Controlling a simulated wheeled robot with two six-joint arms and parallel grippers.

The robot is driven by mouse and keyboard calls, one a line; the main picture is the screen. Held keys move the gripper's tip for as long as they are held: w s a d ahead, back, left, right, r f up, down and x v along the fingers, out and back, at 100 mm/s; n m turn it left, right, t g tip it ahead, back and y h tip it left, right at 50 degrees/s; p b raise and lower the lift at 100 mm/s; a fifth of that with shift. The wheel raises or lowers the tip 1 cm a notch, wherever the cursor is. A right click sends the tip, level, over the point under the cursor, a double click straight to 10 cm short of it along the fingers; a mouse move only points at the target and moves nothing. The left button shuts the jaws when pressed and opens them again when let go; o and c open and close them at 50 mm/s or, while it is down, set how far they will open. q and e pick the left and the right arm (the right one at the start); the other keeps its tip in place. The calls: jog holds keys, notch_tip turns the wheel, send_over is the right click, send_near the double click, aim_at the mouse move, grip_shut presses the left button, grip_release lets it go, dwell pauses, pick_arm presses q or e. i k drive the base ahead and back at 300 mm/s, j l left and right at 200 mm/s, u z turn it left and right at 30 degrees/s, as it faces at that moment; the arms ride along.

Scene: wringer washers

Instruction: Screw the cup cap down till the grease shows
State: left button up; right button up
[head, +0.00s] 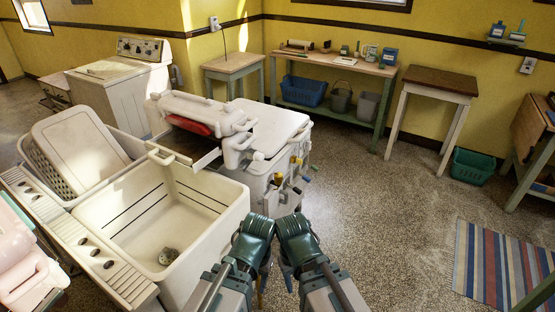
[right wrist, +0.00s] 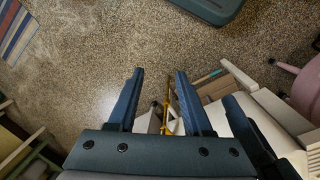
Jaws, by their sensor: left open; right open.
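A white wringer washer (head: 270,130) stands ahead of my arms, with several small coloured knobs and fittings (head: 279,178) on its right side. I cannot tell which fitting is the grease cup or its cap, and no grease can be made out. My left gripper (head: 253,240) and right gripper (head: 297,238) are side by side just in front of the washer; their fingertips are mostly hidden in the head view. In the right wrist view my right gripper (right wrist: 160,85) is open, fingers apart. A thin yellow part (right wrist: 166,104) shows between them, apparently beyond them. My left gripper is open.
A white rinse tub (head: 165,225) stands left of my arms, with a slatted basket (head: 60,170) beyond. A green-framed bench (head: 340,64) and brown-topped table (head: 440,82) line the back wall. The speckled floor is open to the right, up to a striped rug (head: 500,265).

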aim_at(279, 176)
jog(key=i+l, duration=0.15)
jog(key=i, duration=0.6)
jog(key=i+l+u, duration=0.1)
jog(key=i, duration=0.65)
